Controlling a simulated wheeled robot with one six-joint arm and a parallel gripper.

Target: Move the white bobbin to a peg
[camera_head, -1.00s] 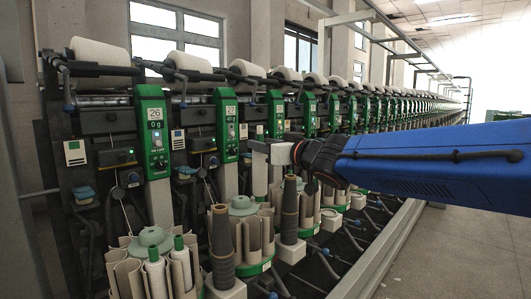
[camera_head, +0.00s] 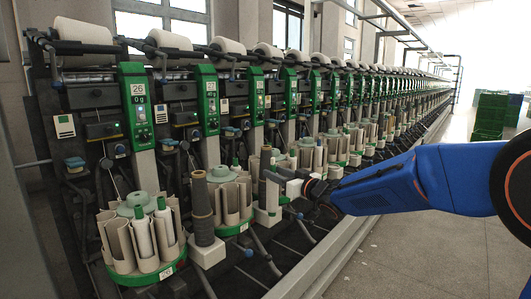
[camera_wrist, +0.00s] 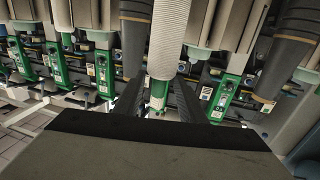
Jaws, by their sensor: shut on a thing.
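The white bobbin (camera_wrist: 165,40), pale and ribbed, stands between the two dark fingers of my gripper (camera_wrist: 162,102) in the wrist view. The gripper is shut on it. In the head view my gripper (camera_head: 274,178) is at the height of the round bobbin magazines, by a grey-brown cone (camera_head: 265,165) on a white block. The held bobbin cannot be made out clearly there. A nearer grey-brown cone (camera_head: 202,208) stands upright to the left. I cannot tell which part is the peg meant.
A round magazine (camera_head: 168,273) holds white bobbins (camera_head: 143,235) with green tips at front left. A second magazine (camera_head: 243,228) stands behind it. Green panels (camera_head: 138,108) and white cones (camera_head: 84,30) line the machine. Floor (camera_head: 400,245) is clear at right. Green crates (camera_head: 490,112) stand far right.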

